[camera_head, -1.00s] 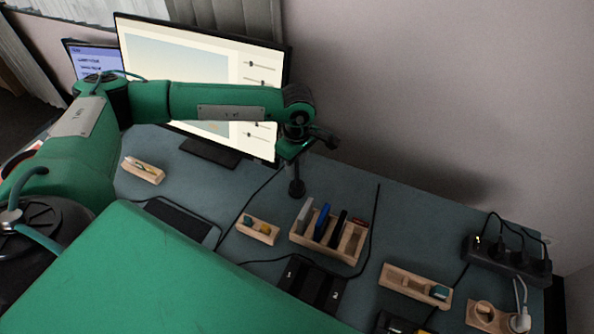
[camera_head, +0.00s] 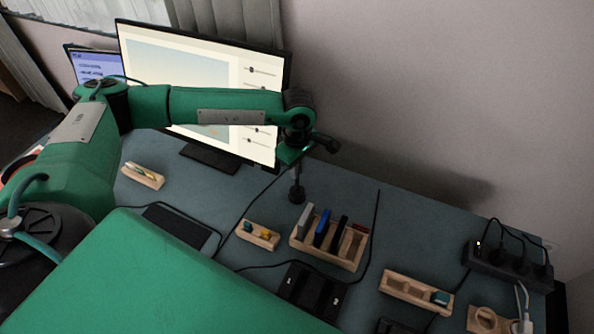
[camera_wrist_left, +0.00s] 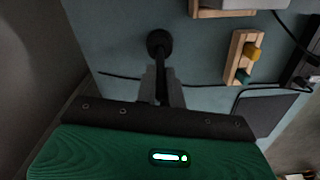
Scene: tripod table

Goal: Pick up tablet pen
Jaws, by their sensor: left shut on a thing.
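A slim dark upright stem, which looks like the tablet pen (camera_head: 297,172), stands on or in a small round black base (camera_head: 297,195) on the desk, behind the slotted wooden rack. My left gripper (camera_head: 295,157) hangs above the base, shut around the stem. In the left wrist view the gripper (camera_wrist_left: 162,88) has its fingers on both sides of the dark stem, with the round base (camera_wrist_left: 158,38) beyond. I cannot tell whether the pen's tip is inside the base or clear of it. A dark tablet (camera_head: 180,225) lies to the left. My right gripper is not in view.
The slotted wooden rack (camera_head: 326,246) holds several upright items. Small wooden trays (camera_head: 258,243) stand in front of it and to the left. The monitor (camera_head: 190,85) stands behind my left arm. A power strip (camera_head: 508,266) is at the right. Desk right of the base is clear.

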